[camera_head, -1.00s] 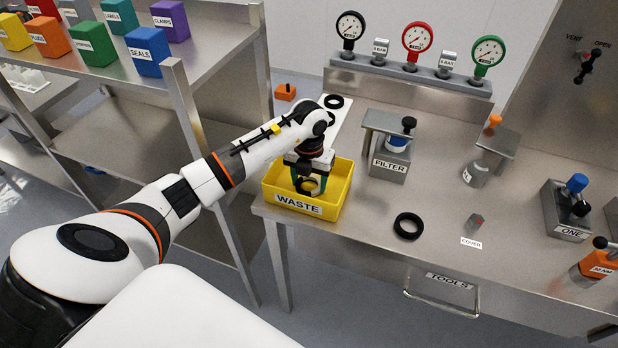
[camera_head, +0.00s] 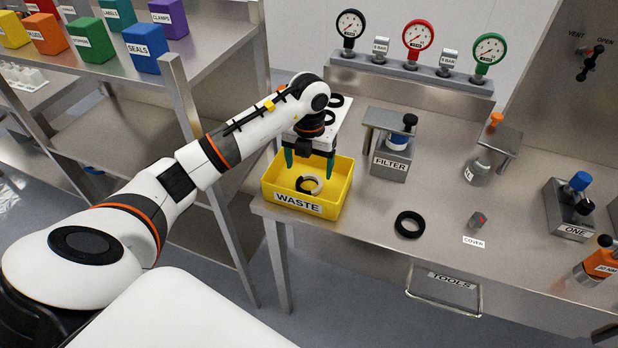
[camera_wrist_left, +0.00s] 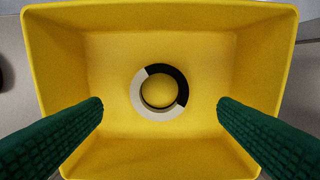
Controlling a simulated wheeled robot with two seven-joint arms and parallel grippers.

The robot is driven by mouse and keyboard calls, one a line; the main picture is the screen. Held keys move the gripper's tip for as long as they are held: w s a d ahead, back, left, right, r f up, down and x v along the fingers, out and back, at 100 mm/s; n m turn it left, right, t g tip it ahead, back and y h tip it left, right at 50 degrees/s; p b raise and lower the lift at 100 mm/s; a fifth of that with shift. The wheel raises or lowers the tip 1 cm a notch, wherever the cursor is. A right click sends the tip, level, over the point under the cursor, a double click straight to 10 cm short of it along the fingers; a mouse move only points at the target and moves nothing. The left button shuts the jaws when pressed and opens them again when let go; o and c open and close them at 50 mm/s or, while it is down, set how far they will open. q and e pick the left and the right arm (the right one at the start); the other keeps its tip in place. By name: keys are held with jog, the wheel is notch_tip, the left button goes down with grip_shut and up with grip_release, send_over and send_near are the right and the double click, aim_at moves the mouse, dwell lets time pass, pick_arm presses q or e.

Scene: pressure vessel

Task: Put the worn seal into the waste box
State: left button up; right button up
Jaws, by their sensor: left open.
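The worn seal (camera_head: 309,184), a ring part black and part pale, lies flat on the floor of the yellow waste box (camera_head: 282,205). In the left wrist view the seal (camera_wrist_left: 159,112) sits near the middle of the box (camera_wrist_left: 205,170), clear of its walls. My left gripper (camera_head: 309,174) is over the box, its green fingers spread wide and empty above the seal. In the left wrist view the fingers (camera_wrist_left: 160,105) stand apart on either side of the seal, not touching it. My right gripper is not in view.
A black ring (camera_head: 409,224) lies on the bench right of the box. The filter block (camera_head: 389,164) stands behind it, and a small cover piece (camera_head: 477,219) lies further right. A steel shelf with coloured boxes (camera_head: 143,49) is at the left.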

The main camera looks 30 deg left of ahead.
pick_arm(q)
notch_tip(320, 180, up, 7)
jog(key=b, duration=0.1)
